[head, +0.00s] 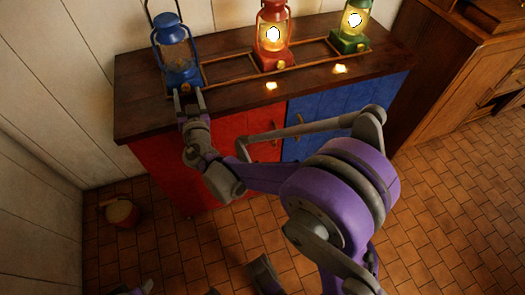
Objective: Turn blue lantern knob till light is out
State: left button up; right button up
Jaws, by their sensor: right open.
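The blue lantern (179,62) stands upright at the left end of the dark wooden counter top. Its glass looks dark, with no glow like that of the other two lanterns. My right gripper (188,96) is at the front foot of the blue lantern, its two grey fingers apart and pointing at the base. A small brass-coloured spot, likely the knob, shows between the fingertips, but it is too small to tell whether they touch it.
A lit red lantern (272,38) and a lit green lantern (351,27) stand to the right in a low wooden rack (222,79). The counter (240,103) has red and blue doors below. A bucket (122,213) stands on the tiled floor at left.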

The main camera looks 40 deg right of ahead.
jog(key=p+v, duration=0.1)
jog(key=v, duration=1)
jog(key=s+d+r+g+h+p, duration=0.2)
jog(key=s+d+r+g+p, duration=0.2)
jog(key=s+d+g+p, duration=0.45)
pick_arm(q)
notch_tip(320, 180, up, 16)
jog(key=p, duration=0.5)
jog(key=shift+w+r+t, duration=0.2)
jog(key=shift+w+t, duration=0.1)
jog(key=shift+w, duration=0.15)
pick_arm(e)
jog(key=s+n+g+y, duration=0.2)
jog(key=s+n+y, duration=0.1)
jog(key=s, duration=0.9)
jog(key=shift+a+r+g+y, duration=0.4)
jog(key=shift+r+y, duration=0.1)
jog(key=shift+y, duration=0.3)
